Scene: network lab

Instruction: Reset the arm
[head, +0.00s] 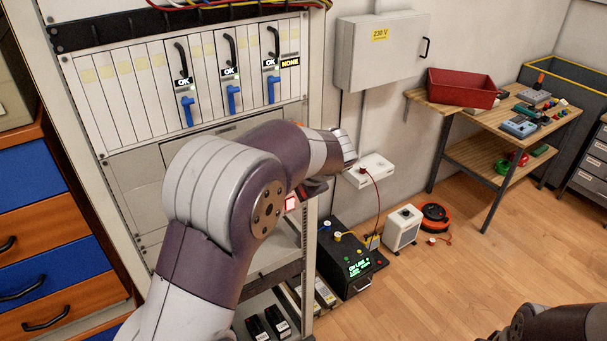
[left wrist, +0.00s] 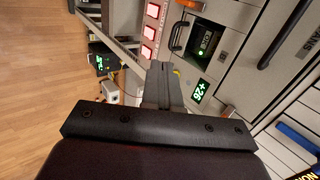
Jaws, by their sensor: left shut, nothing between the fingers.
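My left arm (head: 215,210) rises from the bottom of the head view and bends right in front of the rack. Its gripper is mostly hidden behind the arm there. In the left wrist view my left gripper (left wrist: 163,82) is shut and empty, with its fingertips in front of the rack face and apparently clear of it. Part of my right arm (head: 555,325) shows at the bottom right corner of the head view.
The rack (head: 120,100) holds modules with blue levers and OK labels. Red lit squares (left wrist: 150,28) and a green display (left wrist: 200,91) are near my left fingers. A black power unit (head: 350,262) and a white box (head: 403,229) stand on the floor. Open floor lies right.

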